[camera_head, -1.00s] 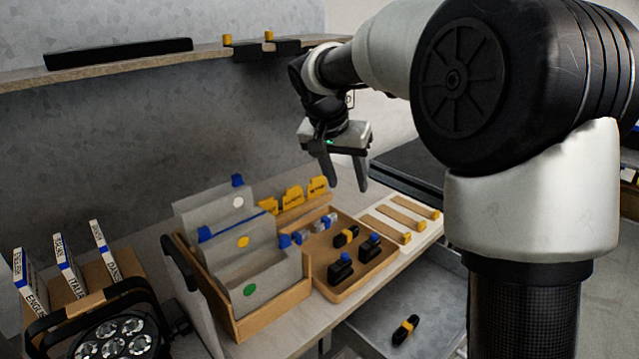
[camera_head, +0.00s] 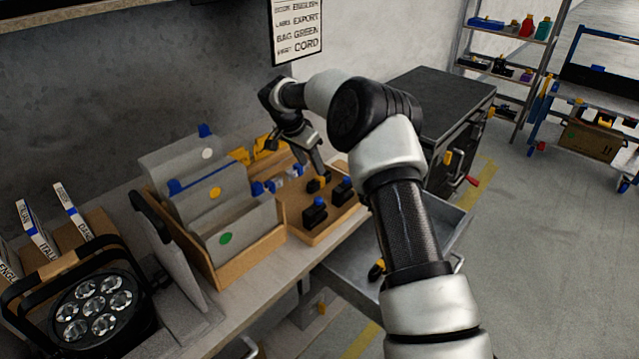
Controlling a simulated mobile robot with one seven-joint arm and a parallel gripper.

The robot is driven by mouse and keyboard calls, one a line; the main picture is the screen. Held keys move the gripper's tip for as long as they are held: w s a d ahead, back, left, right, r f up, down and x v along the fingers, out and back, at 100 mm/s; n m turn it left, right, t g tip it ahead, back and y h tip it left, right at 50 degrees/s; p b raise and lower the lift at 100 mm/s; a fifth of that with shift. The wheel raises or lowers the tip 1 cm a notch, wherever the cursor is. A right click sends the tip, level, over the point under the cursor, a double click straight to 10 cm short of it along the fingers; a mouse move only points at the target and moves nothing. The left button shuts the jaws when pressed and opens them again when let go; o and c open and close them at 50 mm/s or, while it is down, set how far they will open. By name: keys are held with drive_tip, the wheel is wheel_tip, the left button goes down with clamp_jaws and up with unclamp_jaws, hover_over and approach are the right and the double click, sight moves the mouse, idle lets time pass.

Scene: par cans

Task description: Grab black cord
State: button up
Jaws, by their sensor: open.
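A black cord bundle with a yellow band (camera_head: 317,184) lies in the wooden tray (camera_head: 309,238) on the bench. A second black and yellow bundle (camera_head: 376,270) lies in the open grey drawer below, partly hidden by my arm. My gripper (camera_head: 296,161) points down, open and empty, above the back of the tray. It is just behind and above the bundle in the tray, apart from it as far as I can tell.
Black blocks with blue tops (camera_head: 314,212) stand in the tray beside the cord. A wooden holder with grey folders (camera_head: 236,222) is to its left. A round lamp (camera_head: 95,308) stands at front left. A wall sign (camera_head: 297,30) hangs behind.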

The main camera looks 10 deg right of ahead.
sight(318, 178)
drive_tip(key=x, duration=0.9)
drive_tip(key=shift+w+r, duration=0.1)
drive_tip(key=shift+w, duration=0.15)
drive_tip(key=shift+b, duration=0.3)
drive_tip(key=shift+c, duration=0.4)
clamp_jaws()
